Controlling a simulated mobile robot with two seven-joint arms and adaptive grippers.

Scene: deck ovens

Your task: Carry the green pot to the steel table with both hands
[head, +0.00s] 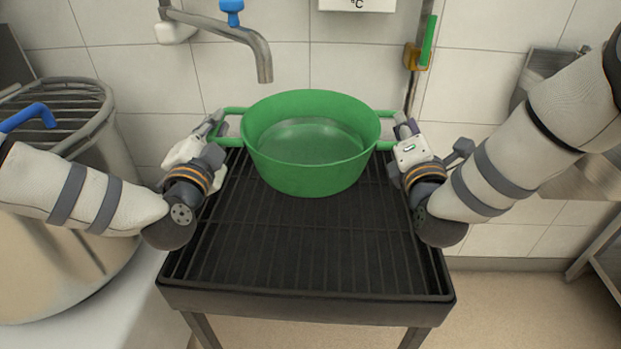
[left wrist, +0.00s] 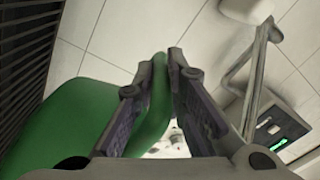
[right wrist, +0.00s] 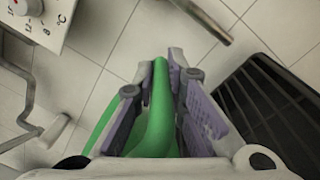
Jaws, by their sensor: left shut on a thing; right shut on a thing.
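The green pot (head: 308,170) is upright over the back part of a black grated stand (head: 300,290). It looks empty inside. I cannot tell whether its base touches the grate. My left gripper (head: 217,124) is shut on the pot's left handle; the left wrist view shows that green handle (left wrist: 159,95) between the fingers. My right gripper (head: 401,122) is shut on the right handle, and the right wrist view shows this handle (right wrist: 160,100) between the fingers. No steel table is clearly identifiable; only partial metal surfaces (head: 585,180) show at the right edge.
A large metal kettle (head: 75,265) with a grated top stands at the left. A steel tap (head: 262,62) hangs from the tiled wall behind the pot. A green-handled wall fitting (head: 428,42) is at back right. Floor (head: 520,310) is open at lower right.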

